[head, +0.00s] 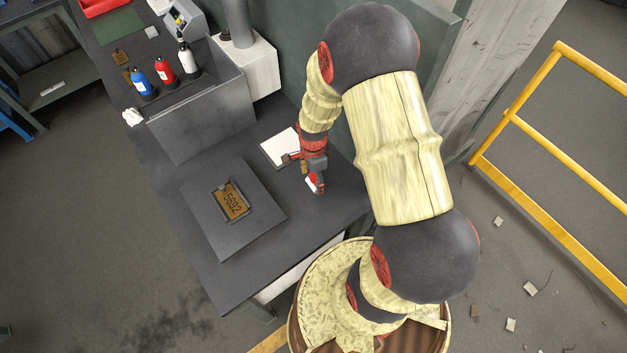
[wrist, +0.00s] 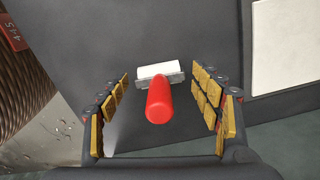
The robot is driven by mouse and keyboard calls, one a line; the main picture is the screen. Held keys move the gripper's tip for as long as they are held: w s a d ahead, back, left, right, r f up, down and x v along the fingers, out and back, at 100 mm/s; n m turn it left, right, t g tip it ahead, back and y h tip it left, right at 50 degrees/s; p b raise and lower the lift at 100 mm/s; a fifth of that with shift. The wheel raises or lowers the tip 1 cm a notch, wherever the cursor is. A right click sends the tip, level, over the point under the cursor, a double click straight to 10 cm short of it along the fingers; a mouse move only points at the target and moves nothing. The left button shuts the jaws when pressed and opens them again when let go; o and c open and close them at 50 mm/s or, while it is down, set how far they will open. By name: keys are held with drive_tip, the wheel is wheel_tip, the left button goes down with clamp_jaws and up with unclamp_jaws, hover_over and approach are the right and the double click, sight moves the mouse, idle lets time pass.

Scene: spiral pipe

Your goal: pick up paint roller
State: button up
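The paint roller shows in the wrist view with a red handle (wrist: 160,100) pointing toward the camera and a white roller head (wrist: 158,71) beyond it, over the dark grey table. My gripper (wrist: 162,88) is open, with its yellow-padded fingers on the left and right of the handle. Clear gaps show between the handle and both fingers. In the head view, my gripper (head: 315,180) is low over the table, and a small red-and-white part of the roller (head: 311,183) shows beside it. The rest of the roller is hidden there.
A white sheet (head: 279,148) lies beside my gripper. A grey box (head: 205,120) stands behind, with red (head: 164,71) and blue (head: 142,83) bottles nearby. A yellow railing (head: 530,90) is at right.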

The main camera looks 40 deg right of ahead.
drive_tip(key=c, duration=1)
drive_tip(key=shift+w+r, duration=0.1)
drive_tip(key=shift+r, duration=0.3)
wheel_tip(320, 180, up, 2)
drive_tip(key=shift+r, duration=0.1)
drive_tip(key=w+a+r, duration=0.1)
drive_tip(key=a+r, duration=0.2)
drive_tip(key=a, duration=0.1)
drive_tip(key=w+a+r+p, duration=0.1)
drive_tip(key=w+a+r, duration=0.1)
drive_tip(key=a+r, duration=0.1)
drive_tip(key=w+a+r, duration=0.1)
drive_tip(key=a+r, duration=0.3)
drive_tip(key=a, duration=0.2)
drive_tip(key=shift+w+a, duration=0.1)
drive_tip(key=shift+w, duration=0.15)
